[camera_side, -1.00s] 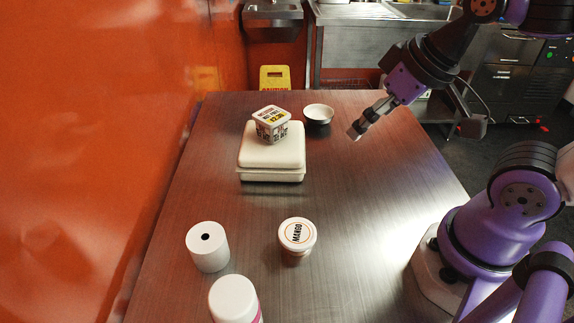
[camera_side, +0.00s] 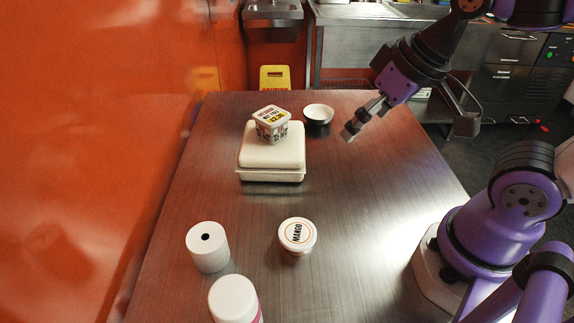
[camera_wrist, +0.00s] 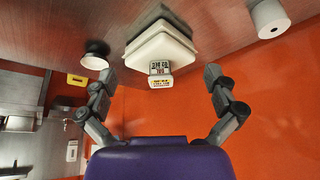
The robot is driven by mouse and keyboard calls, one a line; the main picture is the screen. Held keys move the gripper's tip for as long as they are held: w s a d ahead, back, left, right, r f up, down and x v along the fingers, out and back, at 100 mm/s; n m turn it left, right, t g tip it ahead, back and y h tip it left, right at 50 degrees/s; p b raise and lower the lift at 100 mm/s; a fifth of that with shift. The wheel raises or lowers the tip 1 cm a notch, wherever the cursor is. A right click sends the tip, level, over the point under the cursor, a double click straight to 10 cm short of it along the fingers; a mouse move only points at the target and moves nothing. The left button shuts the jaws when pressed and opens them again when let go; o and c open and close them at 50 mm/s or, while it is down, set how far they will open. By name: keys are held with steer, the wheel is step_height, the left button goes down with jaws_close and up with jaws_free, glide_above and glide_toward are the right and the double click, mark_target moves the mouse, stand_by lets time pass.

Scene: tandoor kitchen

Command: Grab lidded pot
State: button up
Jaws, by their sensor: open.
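A small round pot with a white lid marked MANGO (camera_side: 297,235) stands upright on the table in the side view. I do not make it out in the wrist view. A square tub with a printed lid (camera_side: 272,124) sits on a cream lidded box (camera_side: 272,158); the tub (camera_wrist: 160,77) also shows in the wrist view, between my fingers in the picture but beyond them. My gripper (camera_side: 352,131) is open and empty, in the air right of the box and well behind the mango pot. It touches nothing.
A small bowl (camera_side: 318,113) stands behind the box, near my gripper. A white roll (camera_side: 208,247) and a white bottle (camera_side: 234,299) stand at the front left. An orange wall (camera_side: 90,150) borders the left side.

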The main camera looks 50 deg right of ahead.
steer(key=w+a+f+m+g, duration=0.1)
steer(key=w+a+f+g, duration=0.15)
steer(key=a, duration=0.45)
steer(key=m+g, duration=0.1)
steer(key=g, duration=0.2)
glide_above(298, 232)
steer(key=f, duration=0.8)
steer(key=shift+w+a+f, duration=0.15)
steer(key=shift+w+a, duration=0.05)
steer(key=f, duration=0.6)
steer(key=shift+s+d, duration=0.15)
steer(key=shift+d, duration=0.05)
steer(key=c, duration=1.2)
